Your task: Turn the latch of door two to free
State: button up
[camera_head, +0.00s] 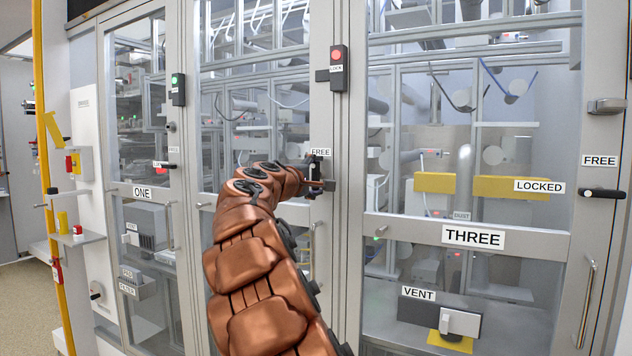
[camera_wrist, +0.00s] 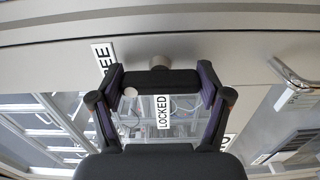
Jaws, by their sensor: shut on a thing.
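The latch of door two is at the right edge of that door, under a FREE label (camera_head: 320,152). In the head view my gripper (camera_head: 318,186) is at this latch and hides most of it. In the wrist view my gripper (camera_wrist: 162,84) has a finger on each side of the black latch handle (camera_wrist: 160,80) and is shut on it. A grey round hub (camera_wrist: 160,62) shows behind the handle. The FREE label (camera_wrist: 103,58) is to the left and a LOCKED label (camera_wrist: 163,112) is below. I cannot tell clearly which label the handle points to.
Door three (camera_head: 474,237) is at the right, with its own black latch (camera_head: 602,193) and a bar handle (camera_head: 587,303). Door one (camera_head: 142,192) is at the left. A box with a red LOCK button (camera_head: 337,56) sits above my gripper.

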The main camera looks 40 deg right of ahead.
dwell(0.3)
jog(key=o, duration=1.1)
jog(key=v, duration=1.2)
